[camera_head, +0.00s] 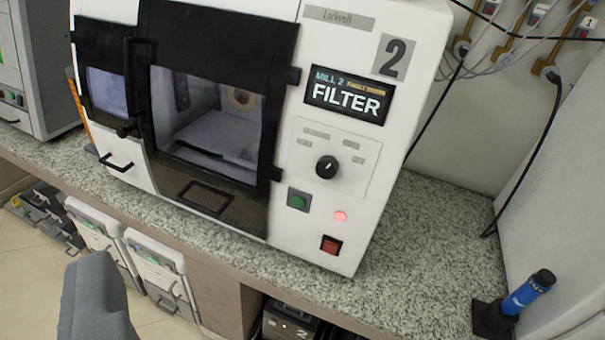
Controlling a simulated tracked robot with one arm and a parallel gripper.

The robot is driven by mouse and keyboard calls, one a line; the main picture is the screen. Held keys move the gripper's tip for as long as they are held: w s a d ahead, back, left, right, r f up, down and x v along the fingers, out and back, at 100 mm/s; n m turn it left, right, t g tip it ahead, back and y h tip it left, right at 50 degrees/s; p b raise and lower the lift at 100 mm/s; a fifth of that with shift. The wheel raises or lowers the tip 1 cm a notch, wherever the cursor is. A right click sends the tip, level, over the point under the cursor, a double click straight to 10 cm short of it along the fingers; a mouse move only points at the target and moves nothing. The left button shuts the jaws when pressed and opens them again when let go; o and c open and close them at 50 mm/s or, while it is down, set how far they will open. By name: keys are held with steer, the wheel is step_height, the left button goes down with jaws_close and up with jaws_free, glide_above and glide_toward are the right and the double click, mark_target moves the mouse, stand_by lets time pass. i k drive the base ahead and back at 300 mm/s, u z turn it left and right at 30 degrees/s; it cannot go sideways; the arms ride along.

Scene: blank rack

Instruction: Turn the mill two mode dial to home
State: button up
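Mill two is the white machine (320,233) with a large "2" label, standing on the speckled counter. Its display (349,99) reads "MILL 2" and "FILTER". The mode dial (327,167) is a round black knob on a white panel below the display, with small labels around it too blurred to read. My gripper (95,300) shows only in part, as a grey finger at the lower left, well apart from the dial. The rest of it is out of frame, so I cannot see its opening.
A green button (298,200), a lit red light (340,216) and a red switch (330,244) sit below the dial. A blue-handled tool (528,291) stands at the lower right. Cables hang behind.

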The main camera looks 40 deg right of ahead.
mark_target(327, 166)
steer(key=z, duration=0.1)
steer(key=k, duration=0.9)
steer(key=z, duration=0.55)
steer(key=i, duration=1)
steer(key=u, duration=0.1)
